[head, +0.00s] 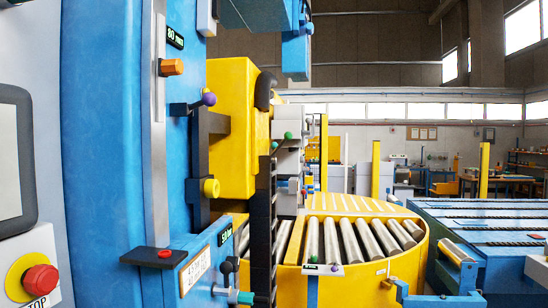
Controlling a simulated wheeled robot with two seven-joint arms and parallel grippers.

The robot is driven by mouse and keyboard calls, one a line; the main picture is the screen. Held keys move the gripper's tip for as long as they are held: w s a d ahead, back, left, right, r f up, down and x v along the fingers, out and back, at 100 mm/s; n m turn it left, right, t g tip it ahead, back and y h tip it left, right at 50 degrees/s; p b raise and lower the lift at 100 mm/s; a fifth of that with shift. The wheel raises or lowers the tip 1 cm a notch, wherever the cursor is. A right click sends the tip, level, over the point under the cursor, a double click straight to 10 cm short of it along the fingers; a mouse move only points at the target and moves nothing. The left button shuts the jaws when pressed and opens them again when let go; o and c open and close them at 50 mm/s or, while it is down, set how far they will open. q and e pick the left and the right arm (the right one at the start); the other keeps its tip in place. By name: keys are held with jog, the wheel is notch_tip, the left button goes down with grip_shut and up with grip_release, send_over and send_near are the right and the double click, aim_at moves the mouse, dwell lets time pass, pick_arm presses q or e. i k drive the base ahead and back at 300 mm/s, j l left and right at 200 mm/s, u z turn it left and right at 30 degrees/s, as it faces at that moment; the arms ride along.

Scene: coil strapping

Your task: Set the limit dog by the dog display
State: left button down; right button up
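The limit dog, an orange block (171,67), sits high on a grey vertical rail (160,150) on the front of a blue machine column. Just above it a small dark display (175,37) with green characters appears to read 80 mm. I take this as the dog display. Neither of my grippers is in view.
A control panel with a red stop button (40,280) is at the left edge. A purple-knobbed lever (208,99) and a red-topped black bracket (148,256) stick out from the column. A yellow round roller table (365,240) and blue conveyor (475,230) lie to the right.

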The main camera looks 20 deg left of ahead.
aim_at(168, 67)
jog(key=l+u, duration=0.1)
jog(key=u, duration=0.35)
jog(key=l+u, duration=0.1)
jog(key=u, duration=0.85)
jog(key=k+l+u, duration=0.1)
jog(key=u, duration=0.4)
